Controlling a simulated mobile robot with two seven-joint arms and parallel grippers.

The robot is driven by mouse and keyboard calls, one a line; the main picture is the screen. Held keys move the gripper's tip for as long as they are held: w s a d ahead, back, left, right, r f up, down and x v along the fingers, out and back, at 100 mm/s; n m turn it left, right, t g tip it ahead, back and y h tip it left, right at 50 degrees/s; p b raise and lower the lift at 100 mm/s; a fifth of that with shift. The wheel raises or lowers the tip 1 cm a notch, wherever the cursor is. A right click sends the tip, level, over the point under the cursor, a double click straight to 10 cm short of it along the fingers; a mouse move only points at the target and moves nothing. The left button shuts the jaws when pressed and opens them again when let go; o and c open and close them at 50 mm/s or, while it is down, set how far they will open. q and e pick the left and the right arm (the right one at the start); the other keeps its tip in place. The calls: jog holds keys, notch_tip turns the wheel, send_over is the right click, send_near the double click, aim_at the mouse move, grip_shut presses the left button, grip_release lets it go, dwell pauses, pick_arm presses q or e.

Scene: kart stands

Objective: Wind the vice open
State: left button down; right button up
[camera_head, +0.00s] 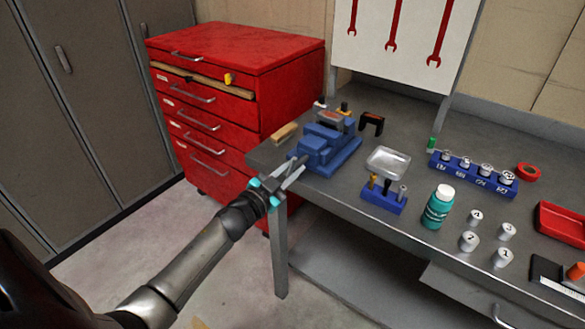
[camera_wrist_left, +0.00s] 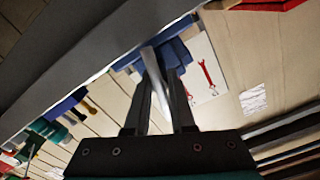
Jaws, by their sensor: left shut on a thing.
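The blue vice (camera_head: 322,150) stands on the grey workbench near its left front corner. Its handle bar (camera_wrist_left: 154,75) shows as a pale rod between my fingers in the left wrist view. My left gripper (camera_head: 288,176) is at the front of the vice, just off the bench edge, and is shut on the handle. The gripper fingers (camera_wrist_left: 160,95) also show in the left wrist view, with blue vice parts (camera_wrist_left: 172,52) beyond them. The exact grip point on the handle is partly hidden in the head view. My right gripper is not in view.
A red drawer cabinet (camera_head: 230,60) stands left of the workbench (camera_head: 335,190). Floor in front is clear.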

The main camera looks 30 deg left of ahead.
pick_arm(q)
jog(key=m, duration=0.3)
jog(key=shift+m, duration=0.4)
jog(key=m, duration=0.3)
jog(key=shift+m, duration=0.3)
jog(key=m+b, duration=0.1)
jog(key=m, duration=0.2)
jog(key=shift+m, duration=0.3)
jog(key=shift+m+b, duration=0.4)
jog(key=shift+m, duration=1.5)
jog(key=c, duration=0.8)
grip_release()
jog(key=shift+o, duration=0.2)
jog(key=shift+s, duration=0.1)
